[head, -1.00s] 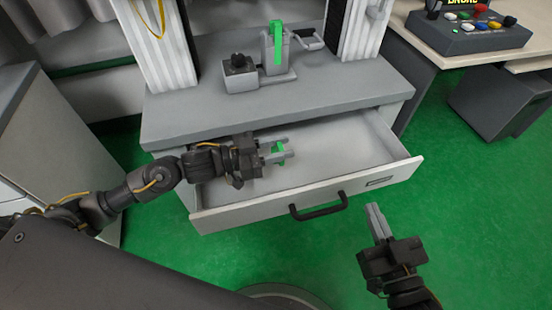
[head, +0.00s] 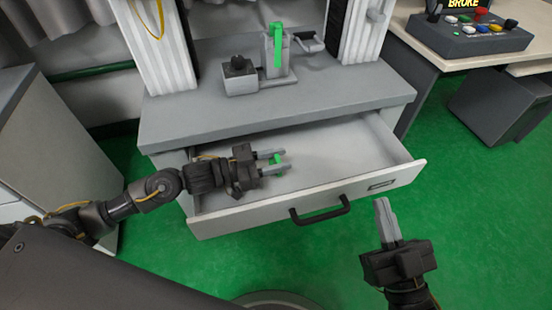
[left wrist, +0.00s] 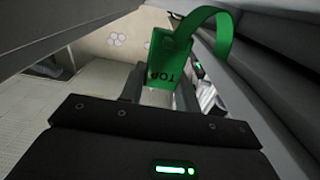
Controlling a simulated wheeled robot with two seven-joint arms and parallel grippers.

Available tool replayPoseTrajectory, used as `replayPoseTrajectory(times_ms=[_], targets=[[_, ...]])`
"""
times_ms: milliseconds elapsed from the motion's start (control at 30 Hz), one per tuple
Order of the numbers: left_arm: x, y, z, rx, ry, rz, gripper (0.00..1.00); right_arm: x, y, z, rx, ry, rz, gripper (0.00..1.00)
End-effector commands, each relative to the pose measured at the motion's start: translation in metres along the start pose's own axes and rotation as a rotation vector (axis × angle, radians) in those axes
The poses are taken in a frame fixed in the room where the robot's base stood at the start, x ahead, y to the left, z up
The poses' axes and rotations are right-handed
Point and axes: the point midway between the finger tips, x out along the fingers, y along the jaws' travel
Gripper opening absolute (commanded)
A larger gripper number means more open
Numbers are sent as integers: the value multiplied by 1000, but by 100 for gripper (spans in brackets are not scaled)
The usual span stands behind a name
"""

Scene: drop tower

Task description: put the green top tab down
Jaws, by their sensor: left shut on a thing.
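The green top tab (head: 277,158) is between the fingertips of my left gripper (head: 274,162), which is shut on it. The gripper is inside or just above the open drawer (head: 345,146); I cannot tell if the tab touches the drawer floor. In the left wrist view the tab (left wrist: 165,62) shows a flat green tag lettered "TOP" with a curved green strap. My right gripper (head: 382,202) is outside, to the right of the drawer handle, with its fingers together and nothing visible between them.
The drawer front (head: 245,217) has a black handle (head: 320,210). Above it is a grey shelf (head: 200,115) with a black-knobbed block (head: 240,80) and a grey fixture bearing a green strip (head: 278,45). White columns stand either side. The drawer's right part is clear.

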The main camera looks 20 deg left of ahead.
Motion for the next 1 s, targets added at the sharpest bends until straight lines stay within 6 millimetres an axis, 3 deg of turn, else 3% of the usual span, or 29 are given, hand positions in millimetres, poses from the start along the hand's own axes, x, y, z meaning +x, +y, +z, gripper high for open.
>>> replayPoseTrajectory(times_ms=[400, 433, 600, 867, 1000], targets=[[0, 0, 11, 0, -1, -1, 10, 0, 2, -2, -1, 21, 5, 0], [0, 0, 11, 0, -1, -1, 33, 0, 2, -2, -1, 21, 5, 0], [0, 0, 11, 0, -1, 0, 54, 0, 2, -2, -1, 20, 5, 0], [0, 0, 10, 0, 0, 0, 54, 0, 2, -2, -2, 21, 4, 0], [0, 0, -3, 3, 2, 1, 54, 2, 1, -2, -2, 10, 0, 0]])
